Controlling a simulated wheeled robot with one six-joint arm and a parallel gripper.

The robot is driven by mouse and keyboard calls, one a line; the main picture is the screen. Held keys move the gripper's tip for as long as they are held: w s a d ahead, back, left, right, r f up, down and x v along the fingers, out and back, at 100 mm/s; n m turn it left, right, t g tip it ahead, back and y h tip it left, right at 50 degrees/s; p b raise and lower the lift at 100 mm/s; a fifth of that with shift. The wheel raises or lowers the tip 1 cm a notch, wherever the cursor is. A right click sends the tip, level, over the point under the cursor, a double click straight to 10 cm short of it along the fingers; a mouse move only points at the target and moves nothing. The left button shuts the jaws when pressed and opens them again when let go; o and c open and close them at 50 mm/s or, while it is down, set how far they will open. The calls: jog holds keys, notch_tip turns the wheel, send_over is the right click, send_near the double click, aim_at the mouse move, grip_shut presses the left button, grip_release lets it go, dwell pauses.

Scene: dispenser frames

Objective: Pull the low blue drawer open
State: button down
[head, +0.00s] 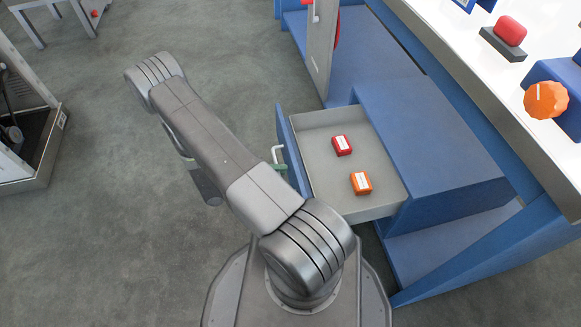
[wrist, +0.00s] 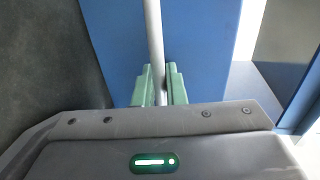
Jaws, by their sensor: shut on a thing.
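The low blue drawer (head: 293,158) stands pulled out from its blue cabinet (head: 425,135), with its grey inside open to view. Its blue front also shows in the wrist view (wrist: 205,50). A pale bar handle (head: 276,153) sits on the front. In the wrist view, my gripper (wrist: 158,85) has its green fingers on both sides of the handle bar (wrist: 153,35), shut on it. In the head view my arm hides most of the gripper; only a bit of green shows by the handle.
A red block (head: 342,145) and an orange block (head: 361,183) lie in the drawer. Above is a white worktop (head: 470,70) with an orange knob (head: 545,100) and a red button (head: 510,31). An open door (head: 319,50) stands behind the drawer.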

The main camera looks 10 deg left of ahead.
jog(key=shift+s+a, duration=0.15)
jog(key=shift+a, duration=0.4)
jog(key=c, duration=1.6)
grip_release()
jog(key=p+v, duration=0.2)
jog(key=v, duration=1.1)
jog(key=shift+s+a, duration=0.1)
jog(key=shift+a, duration=0.3)
jog(key=shift+d, duration=0.1)
jog(key=shift+b+x, duration=1)
jog(key=shift+x, duration=5.95)
